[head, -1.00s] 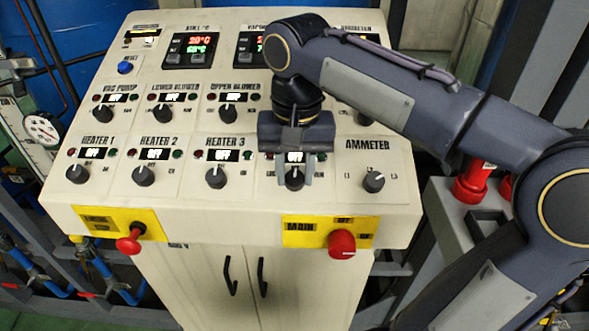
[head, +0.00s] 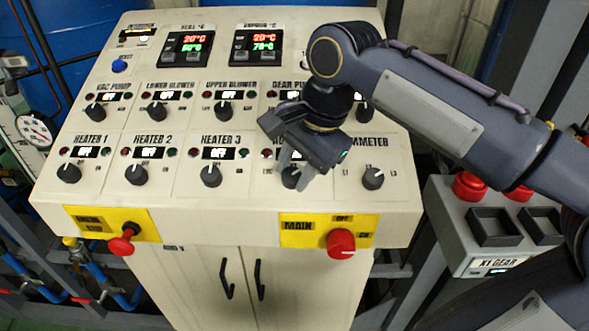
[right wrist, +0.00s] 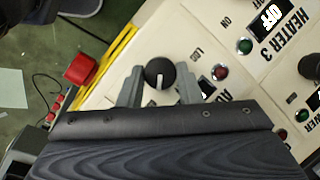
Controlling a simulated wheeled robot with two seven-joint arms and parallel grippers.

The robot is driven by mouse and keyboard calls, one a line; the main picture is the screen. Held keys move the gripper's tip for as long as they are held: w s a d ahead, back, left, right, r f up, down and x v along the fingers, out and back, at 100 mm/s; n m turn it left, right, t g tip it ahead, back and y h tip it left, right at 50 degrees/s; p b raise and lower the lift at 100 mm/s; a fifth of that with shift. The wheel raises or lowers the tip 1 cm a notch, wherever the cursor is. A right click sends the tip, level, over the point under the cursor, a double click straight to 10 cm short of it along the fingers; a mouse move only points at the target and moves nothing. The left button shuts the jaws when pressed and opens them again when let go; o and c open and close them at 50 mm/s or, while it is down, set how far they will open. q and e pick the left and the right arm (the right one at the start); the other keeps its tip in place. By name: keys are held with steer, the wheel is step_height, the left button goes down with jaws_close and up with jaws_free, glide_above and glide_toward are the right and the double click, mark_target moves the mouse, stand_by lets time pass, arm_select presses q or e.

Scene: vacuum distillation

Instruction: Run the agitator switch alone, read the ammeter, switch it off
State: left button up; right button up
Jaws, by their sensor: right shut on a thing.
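The agitator switch (head: 291,178) is a dark round knob on the panel's bottom row, right of Heater 3. My right gripper (head: 296,168) is turned at an angle and shut on this knob. In the right wrist view, the agitator knob (right wrist: 159,73), with a white pointer line, sits between the two grey fingers. The agitator label and display are mostly hidden by the gripper. The ammeter selector knob (head: 373,178), marked with L1 and L3, is just to the right. The ammeter display is not visible behind my right arm. My left gripper is not in view.
The control panel (head: 230,209) has Heater 1 (head: 68,174), Heater 2 (head: 137,175) and Heater 3 (head: 211,174) knobs, their displays reading OFF. A red main switch (head: 340,243) and a red knob (head: 122,243) are at the front. A grey box with red buttons (head: 468,186) stands right.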

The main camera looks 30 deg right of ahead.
steer(key=shift+m, duration=0.6)
steer(key=o, duration=1)
steer(key=shift+c, duration=0.2)
steer(key=v, duration=0.7)
steer(key=shift+s+r, duration=0.25)
steer(key=shift+r, duration=0.05)
steer(key=shift+d, duration=0.1)
